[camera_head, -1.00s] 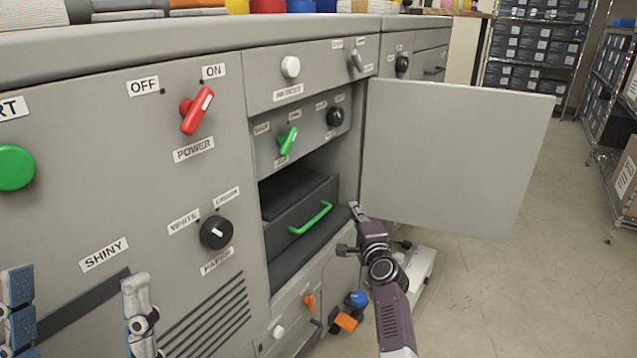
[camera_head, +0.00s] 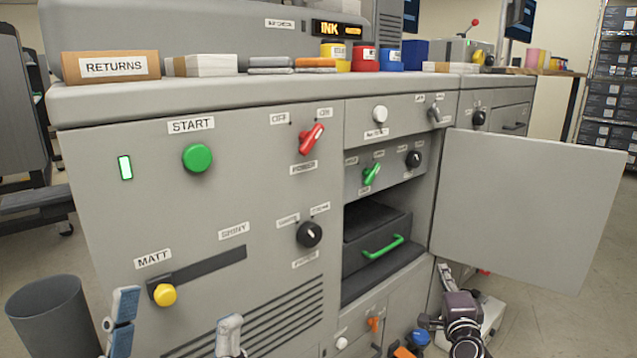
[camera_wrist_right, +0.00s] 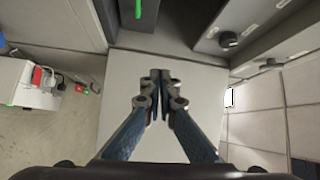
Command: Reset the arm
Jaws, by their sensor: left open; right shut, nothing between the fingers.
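My left gripper (camera_head: 178,308) is at the bottom left of the head view, in front of the grey machine's front (camera_head: 225,275). Its two blue-grey fingers are wide apart with nothing between them. My right gripper (camera_head: 444,270) is lower right, just right of the open compartment and close to the lower left of the open door (camera_head: 525,205). Its fingers are together and empty. The right wrist view shows the same shut fingertips (camera_wrist_right: 160,78) in front of a pale flat panel (camera_wrist_right: 190,105). Contact with the door cannot be told.
A black drawer with a green handle (camera_head: 383,247) sits in the open compartment. Knobs and levers stick out of the front, including a red power lever (camera_head: 312,138) and a yellow slider knob (camera_head: 165,295). A grey bin (camera_head: 55,315) stands at left. Floor at right is open.

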